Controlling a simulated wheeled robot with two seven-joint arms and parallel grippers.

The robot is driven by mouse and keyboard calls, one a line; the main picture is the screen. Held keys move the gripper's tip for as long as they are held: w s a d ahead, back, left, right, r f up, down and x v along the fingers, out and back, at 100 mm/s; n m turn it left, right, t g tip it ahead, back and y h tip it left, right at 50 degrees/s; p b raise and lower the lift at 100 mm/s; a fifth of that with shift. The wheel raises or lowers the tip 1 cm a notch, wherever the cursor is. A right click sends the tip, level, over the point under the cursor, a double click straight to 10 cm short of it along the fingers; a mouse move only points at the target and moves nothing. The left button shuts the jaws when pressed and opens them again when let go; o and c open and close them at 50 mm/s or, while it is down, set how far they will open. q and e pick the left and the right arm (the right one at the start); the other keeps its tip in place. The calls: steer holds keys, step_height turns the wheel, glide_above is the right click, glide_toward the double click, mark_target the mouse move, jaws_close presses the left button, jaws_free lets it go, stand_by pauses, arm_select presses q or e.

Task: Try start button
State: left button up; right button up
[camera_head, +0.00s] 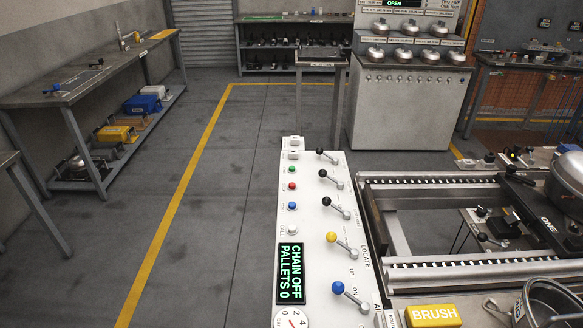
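A white control panel (315,240) runs away from me in the middle of the head view. Along its left side stand a green button (292,170), a red button (292,186), a blue button (292,206) and a white button (292,230). The small labels beside the buttons are too small to read, so I cannot tell which one is marked start. A display (290,273) on the panel reads "CHAIN OFF" and "PALLETS 0". Neither of my grippers is in view, and nothing covers the buttons.
Several levers with black, yellow and blue knobs (337,287) stand along the panel's right side. A gauge (291,318) is at its near end. A roller conveyor frame (440,268) and a yellow "BRUSH" block (434,315) lie to the right. The floor (215,200) left of the panel is clear.

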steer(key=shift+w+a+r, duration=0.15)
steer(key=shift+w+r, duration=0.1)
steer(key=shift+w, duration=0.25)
